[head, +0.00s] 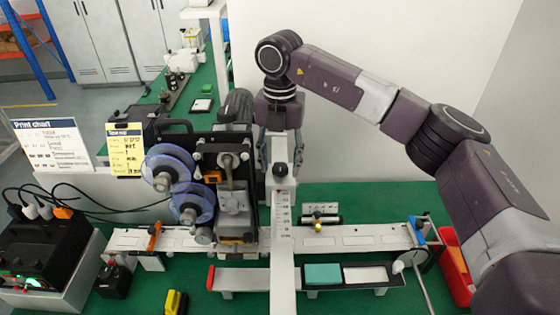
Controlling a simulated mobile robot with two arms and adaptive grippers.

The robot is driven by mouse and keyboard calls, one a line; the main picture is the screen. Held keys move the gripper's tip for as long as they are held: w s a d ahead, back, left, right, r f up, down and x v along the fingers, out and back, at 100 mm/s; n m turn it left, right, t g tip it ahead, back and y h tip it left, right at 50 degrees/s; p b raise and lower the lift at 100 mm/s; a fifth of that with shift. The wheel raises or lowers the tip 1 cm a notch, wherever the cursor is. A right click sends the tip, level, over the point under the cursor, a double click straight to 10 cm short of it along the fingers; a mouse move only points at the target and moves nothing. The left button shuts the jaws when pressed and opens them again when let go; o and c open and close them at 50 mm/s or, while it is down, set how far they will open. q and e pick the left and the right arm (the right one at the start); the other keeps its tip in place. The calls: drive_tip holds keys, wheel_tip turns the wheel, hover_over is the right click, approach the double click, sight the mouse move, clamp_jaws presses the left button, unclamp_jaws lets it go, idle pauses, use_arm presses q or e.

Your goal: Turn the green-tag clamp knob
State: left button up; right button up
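A small brass knob (319,227) sits on a bracket at the rail, right of the scale bar. No green tag can be made out on any knob; the gripper and bar hide part of the machine. My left gripper is not in view.
A white rail (365,237) crosses the green bench, with an orange clamp (154,236) and a blue clamp (416,232). A black tray (352,285) holds a teal pad. A red bin (455,268) stands right, a power unit (42,250) with cables left.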

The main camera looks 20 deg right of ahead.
drive_tip(key=c, duration=1.1)
drive_tip(key=n+b, duration=0.2)
drive_tip(key=n, duration=0.1)
drive_tip(key=shift+d+f+n, duration=0.1)
drive_tip(key=shift+n, duration=0.2)
drive_tip(key=n+b, duration=0.1)
drive_tip(key=n, duration=0.3)
drive_tip(key=shift+w+n, duration=0.1)
drive_tip(key=shift+n, duration=0.2)
drive_tip(key=n, duration=0.6)
drive_tip(key=shift+d+b, duration=0.1)
drive_tip(key=shift+b, duration=0.3)
drive_tip(key=n, duration=0.6)
drive_tip(key=shift+w+n, duration=0.1)
drive_tip(key=shift+n, duration=0.2)
drive_tip(key=o, duration=1.1)
